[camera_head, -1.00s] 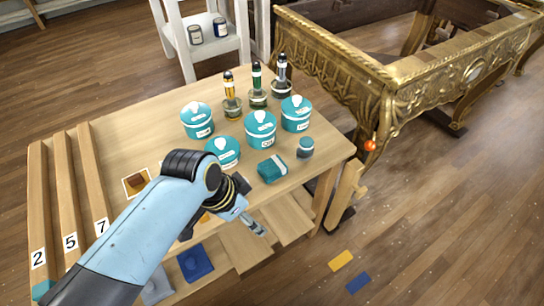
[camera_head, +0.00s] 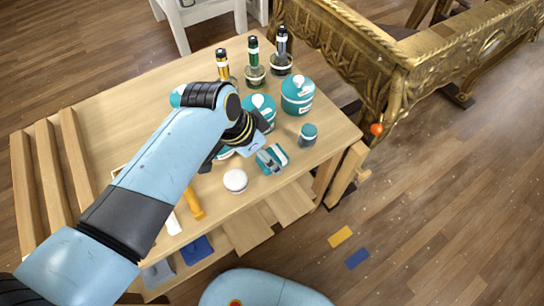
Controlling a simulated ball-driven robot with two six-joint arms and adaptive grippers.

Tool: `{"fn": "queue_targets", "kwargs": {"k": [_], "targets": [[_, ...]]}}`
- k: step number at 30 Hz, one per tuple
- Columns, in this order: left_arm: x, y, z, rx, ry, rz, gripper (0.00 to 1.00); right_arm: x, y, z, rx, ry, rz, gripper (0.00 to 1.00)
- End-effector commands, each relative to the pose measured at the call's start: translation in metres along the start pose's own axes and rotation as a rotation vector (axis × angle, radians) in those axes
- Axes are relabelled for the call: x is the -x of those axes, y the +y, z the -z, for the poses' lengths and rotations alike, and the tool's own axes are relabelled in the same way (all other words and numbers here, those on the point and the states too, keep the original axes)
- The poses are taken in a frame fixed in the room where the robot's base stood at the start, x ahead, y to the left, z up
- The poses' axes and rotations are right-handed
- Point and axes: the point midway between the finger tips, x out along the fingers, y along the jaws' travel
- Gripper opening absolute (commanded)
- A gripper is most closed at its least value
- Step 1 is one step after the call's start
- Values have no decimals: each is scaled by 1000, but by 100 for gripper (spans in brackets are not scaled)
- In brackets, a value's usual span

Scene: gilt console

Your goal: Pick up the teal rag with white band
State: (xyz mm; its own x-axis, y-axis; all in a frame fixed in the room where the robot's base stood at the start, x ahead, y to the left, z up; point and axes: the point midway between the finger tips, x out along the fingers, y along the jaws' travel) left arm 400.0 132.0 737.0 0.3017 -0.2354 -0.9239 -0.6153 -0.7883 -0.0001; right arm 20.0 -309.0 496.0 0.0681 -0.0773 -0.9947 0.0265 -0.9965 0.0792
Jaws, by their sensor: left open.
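The teal rag with white band (camera_head: 280,154) lies folded on the wooden table near its right front edge. My left arm reaches across the table, and my left gripper (camera_head: 267,163) is open at the rag, its fingers overlapping the rag's left part in the picture. I cannot tell whether the fingers touch the rag or are just above it. The rag's left part is partly hidden by the fingers. My right gripper is not in view.
A small teal-grey jar (camera_head: 307,135) stands right of the rag. Teal tubs (camera_head: 297,95) and bottles (camera_head: 281,62) stand behind. A white round object (camera_head: 235,181) is at the front left. The gilt console (camera_head: 392,75) is beyond the table's right side.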

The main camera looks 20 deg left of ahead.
Motion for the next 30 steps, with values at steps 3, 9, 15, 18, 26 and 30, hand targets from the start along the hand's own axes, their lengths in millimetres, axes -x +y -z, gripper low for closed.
{"fn": "queue_targets", "kwargs": {"k": [3, 9, 15, 18, 26, 30], "targets": [[-20, -2, 2, 0, -1, -2, 81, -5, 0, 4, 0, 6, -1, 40], [-45, -3, 2, 1, -1, -1, 81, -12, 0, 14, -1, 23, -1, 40], [-47, -3, 2, 1, -1, 0, 81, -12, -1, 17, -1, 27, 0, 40], [-47, -3, 2, 1, -1, 0, 77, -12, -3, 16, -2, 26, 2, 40], [-47, -3, 2, 1, -1, 0, 43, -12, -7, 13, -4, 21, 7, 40], [-47, -3, 3, 1, 0, 0, 30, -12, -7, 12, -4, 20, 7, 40]]}}
